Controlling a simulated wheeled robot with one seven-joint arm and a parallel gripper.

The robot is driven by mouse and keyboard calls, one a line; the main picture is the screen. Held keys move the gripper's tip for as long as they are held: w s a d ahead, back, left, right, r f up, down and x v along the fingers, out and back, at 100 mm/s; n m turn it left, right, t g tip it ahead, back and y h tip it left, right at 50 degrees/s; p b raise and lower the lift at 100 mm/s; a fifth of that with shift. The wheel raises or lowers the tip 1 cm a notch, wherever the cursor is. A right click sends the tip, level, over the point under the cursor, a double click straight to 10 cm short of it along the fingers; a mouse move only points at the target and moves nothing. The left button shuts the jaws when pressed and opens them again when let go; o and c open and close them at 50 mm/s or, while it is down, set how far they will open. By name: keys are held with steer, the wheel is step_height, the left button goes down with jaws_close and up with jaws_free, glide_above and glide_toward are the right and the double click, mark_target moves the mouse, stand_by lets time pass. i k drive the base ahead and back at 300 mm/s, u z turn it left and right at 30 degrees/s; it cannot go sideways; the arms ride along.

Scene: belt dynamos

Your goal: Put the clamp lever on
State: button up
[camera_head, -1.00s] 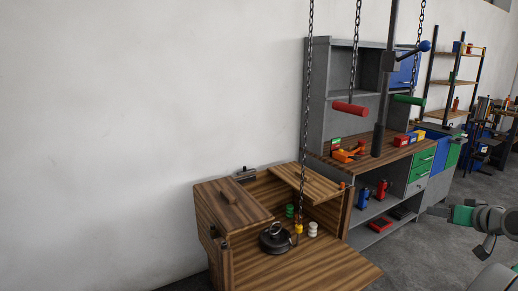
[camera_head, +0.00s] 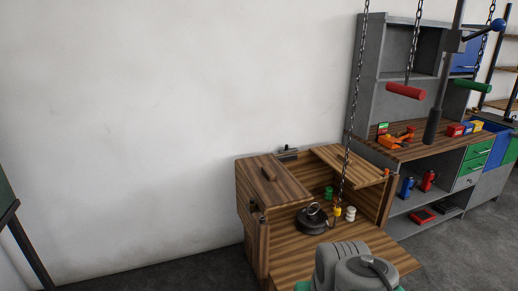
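A dark post (camera_head: 449,70) stands at the grey workbench on the right. Near its top is a dark block with a lever (camera_head: 480,32) ending in a blue ball. This may be the clamp lever, but I cannot tell for sure. A red-handled bar (camera_head: 405,91) hangs from a chain left of the post, and a green-handled bar (camera_head: 473,86) hangs to its right. My grey and green arm shows at the bottom middle, in front of the wooden cabinet. My gripper is not visible.
The wooden cabinet (camera_head: 274,180) holds a dark round weight (camera_head: 312,221) with a ring, plus small green, yellow and white pieces. The workbench (camera_head: 430,147) carries an orange tool (camera_head: 396,138) and small boxes. A dark-framed board (camera_head: 8,205) stands at the left edge. Floor is free at lower left.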

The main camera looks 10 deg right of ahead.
mark_target(497, 25)
steer(key=z, duration=1.4)
steer(key=k, duration=1.3)
steer(key=u, duration=0.65)
steer(key=i, duration=0.7)
steer(key=u, duration=0.35)
steer(key=i, duration=0.95)
steer(key=z, duration=0.4)
